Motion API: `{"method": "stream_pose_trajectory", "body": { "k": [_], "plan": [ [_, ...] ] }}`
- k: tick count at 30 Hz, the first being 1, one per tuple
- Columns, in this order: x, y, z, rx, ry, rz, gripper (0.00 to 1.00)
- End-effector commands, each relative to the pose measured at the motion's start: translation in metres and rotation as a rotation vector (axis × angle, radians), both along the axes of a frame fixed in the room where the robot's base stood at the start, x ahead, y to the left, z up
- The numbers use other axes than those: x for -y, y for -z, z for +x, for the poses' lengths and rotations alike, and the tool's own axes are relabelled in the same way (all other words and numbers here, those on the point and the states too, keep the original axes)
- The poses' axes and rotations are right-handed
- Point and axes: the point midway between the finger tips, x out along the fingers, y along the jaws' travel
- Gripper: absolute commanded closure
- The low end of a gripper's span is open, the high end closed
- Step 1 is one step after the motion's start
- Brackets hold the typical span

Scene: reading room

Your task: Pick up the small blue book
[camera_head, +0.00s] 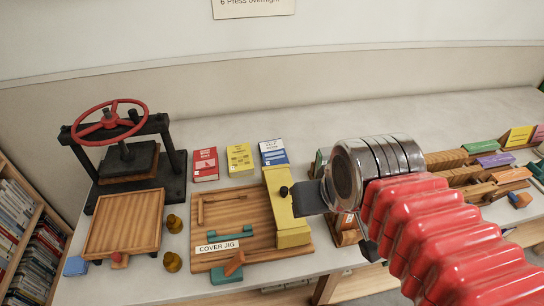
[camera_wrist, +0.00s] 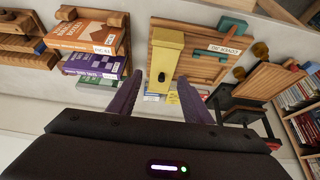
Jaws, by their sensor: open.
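A small blue book (camera_head: 273,153) with a white title panel lies flat on the bench near the wall, at the right end of a row of three. In the wrist view the small blue book (camera_wrist: 152,97) shows as a sliver between the fingers, next to the yellow one. My gripper (camera_wrist: 160,80) is open and empty, its two dark fingers spread. In the head view, a dark part of my gripper (camera_head: 311,198) shows right of the yellow clamp block; the rest is hidden behind my arm. The gripper is apart from the book.
A yellow book (camera_head: 240,159) and a red book (camera_head: 205,164) lie left of the blue one. A press (camera_head: 120,160) is at left. Racked books (camera_wrist: 95,64) show in the wrist view.

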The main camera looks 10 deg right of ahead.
Motion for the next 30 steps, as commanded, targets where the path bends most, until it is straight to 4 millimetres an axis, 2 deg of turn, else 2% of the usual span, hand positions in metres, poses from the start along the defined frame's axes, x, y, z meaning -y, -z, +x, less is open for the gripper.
{"method": "stream_pose_trajectory", "body": {
  "k": [1, 8, 19, 30],
  "plan": [
    [0.0, -0.001, 0.004, -0.004, 0.0, 0.0, 0.51],
    [0.003, -0.012, 0.033, -0.024, 0.003, 0.001, 0.35],
    [0.003, -0.024, 0.1, -0.062, 0.001, 0.0, 0.09],
    [0.002, -0.02, 0.171, -0.1, 0.0, 0.0, 0.08]
  ]
}}
